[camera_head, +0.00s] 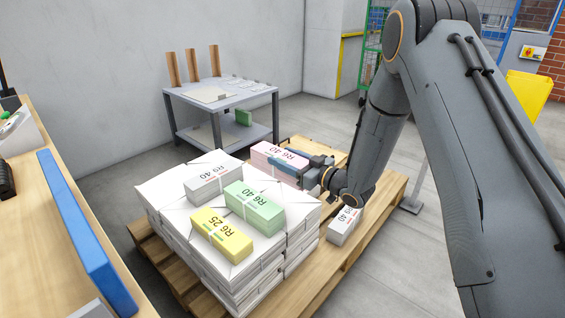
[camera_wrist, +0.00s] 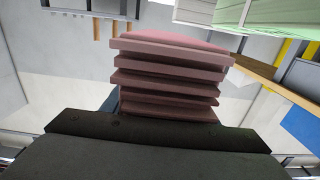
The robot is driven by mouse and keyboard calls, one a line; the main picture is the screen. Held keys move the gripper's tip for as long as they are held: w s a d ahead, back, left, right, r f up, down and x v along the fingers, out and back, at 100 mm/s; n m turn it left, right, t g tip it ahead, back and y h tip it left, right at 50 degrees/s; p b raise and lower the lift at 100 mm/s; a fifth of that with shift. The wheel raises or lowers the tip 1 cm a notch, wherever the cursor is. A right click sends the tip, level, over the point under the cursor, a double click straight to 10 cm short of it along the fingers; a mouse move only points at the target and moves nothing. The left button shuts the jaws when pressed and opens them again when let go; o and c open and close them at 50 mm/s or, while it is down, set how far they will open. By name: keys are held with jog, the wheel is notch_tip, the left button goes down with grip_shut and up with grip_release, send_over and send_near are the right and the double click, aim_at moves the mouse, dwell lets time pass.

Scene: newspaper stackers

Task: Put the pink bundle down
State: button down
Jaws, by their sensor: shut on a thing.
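The pink bundle (camera_head: 275,156), marked R6 40, is at the far right corner of the white paper stack (camera_head: 160,205). My gripper (camera_head: 290,165) is shut on it. In the wrist view the pink bundle (camera_wrist: 170,75) shows as several pink layers just past the dark gripper body (camera_wrist: 160,135). I cannot tell whether its underside touches the stack or is held above it. On the stack lie a grey bundle (camera_head: 212,182), a green bundle (camera_head: 255,204) and a yellow bundle (camera_head: 222,235).
The stack stands on a wooden pallet (camera_head: 330,262). A white-grey bundle (camera_head: 343,226) lies on the pallet at right. A grey table (camera_head: 225,95) with wooden posts stands behind. A wooden bench (camera_head: 75,270) with a blue panel (camera_head: 85,230) is at left. The stack's front corner is clear.

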jog(key=s+d+f, duration=0.3)
jog(key=s+d, duration=0.2)
jog(key=d, duration=0.3)
jog(key=s+d+f, duration=0.3)
jog(key=s+d, duration=0.3)
jog(key=d, duration=0.2)
jog(key=s+d, duration=0.4)
jog(key=s, duration=0.4)
jog(key=s+d, duration=0.4)
jog(key=s, duration=0.3)
jog(key=w+r+m+t+h+p, duration=0.3)
jog(key=w+r+p, duration=0.2)
jog(key=r+p, duration=0.45)
jog(key=w+r+m+t+h+p, duration=0.25)
jog(key=w+r+p, duration=0.35)
jog(key=r+p, duration=0.3)
notch_tip(320, 180, up, 22)
jog(key=w+m+t+h+p, duration=0.2)
jog(key=m+h+p, duration=0.3)
jog(key=h+p, duration=0.65)
jog(key=s+f+y+p, duration=0.1)
jog(key=s+f, duration=0.3)
jog(key=f, duration=0.4)
jog(key=s+f+y+p, duration=0.1)
jog(key=s+f, duration=0.3)
jog(key=f, duration=0.3)
jog(key=shift+a+f+y, duration=0.15)
jog(key=shift+f+y, duration=0.15)
jog(key=shift+f, duration=0.1)
